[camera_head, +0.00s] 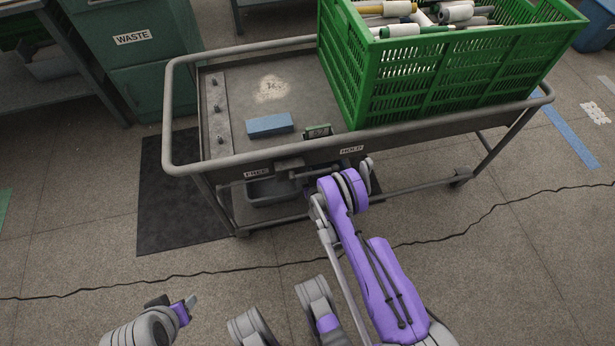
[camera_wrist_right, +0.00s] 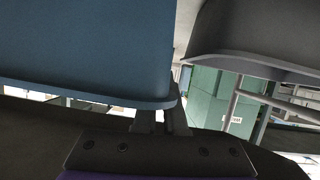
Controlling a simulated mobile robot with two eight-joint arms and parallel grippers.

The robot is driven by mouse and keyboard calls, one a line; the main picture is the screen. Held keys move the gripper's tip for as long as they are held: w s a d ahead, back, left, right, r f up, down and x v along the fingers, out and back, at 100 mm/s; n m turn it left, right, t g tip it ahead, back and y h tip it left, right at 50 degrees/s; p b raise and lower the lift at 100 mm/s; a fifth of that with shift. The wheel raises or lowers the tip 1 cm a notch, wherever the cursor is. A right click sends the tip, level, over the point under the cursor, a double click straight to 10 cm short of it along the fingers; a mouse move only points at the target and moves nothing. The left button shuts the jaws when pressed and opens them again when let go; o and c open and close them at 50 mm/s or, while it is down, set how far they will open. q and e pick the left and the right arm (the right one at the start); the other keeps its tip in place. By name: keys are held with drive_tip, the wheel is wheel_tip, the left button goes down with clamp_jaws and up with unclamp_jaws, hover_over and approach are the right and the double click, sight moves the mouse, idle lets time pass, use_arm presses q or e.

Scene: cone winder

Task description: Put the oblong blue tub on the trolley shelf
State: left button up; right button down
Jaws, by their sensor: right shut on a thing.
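The oblong blue tub (camera_wrist_right: 85,45) fills the upper left of the right wrist view, with its rim along its lower edge. My right gripper (camera_wrist_right: 160,122) is shut on it near the rim's corner. In the head view my right gripper (camera_head: 300,172) is at the trolley's near side, below the top edge and partly hidden. A dark tub-like shape (camera_head: 268,190) shows there in shadow. I cannot tell whether it touches the lower trolley shelf (camera_head: 245,213). My left gripper (camera_head: 187,307) is at the lower left, away from the trolley; its opening is unclear.
The trolley's top (camera_head: 310,85) carries a blue block (camera_head: 270,124), a small display (camera_head: 318,131) and a green crate (camera_head: 430,85) of cones. A raised rail (camera_head: 180,110) surrounds it. A green waste bin (camera_head: 150,75) stands behind left. A grey lipped shape (camera_wrist_right: 250,40) is close beside the tub.

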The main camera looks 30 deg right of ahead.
wheel_tip(320, 180, down, 4)
drive_tip(key=shift+r+b, duration=0.2)
drive_tip(key=shift+b, duration=0.3)
drive_tip(key=c, duration=1)
unclamp_jaws()
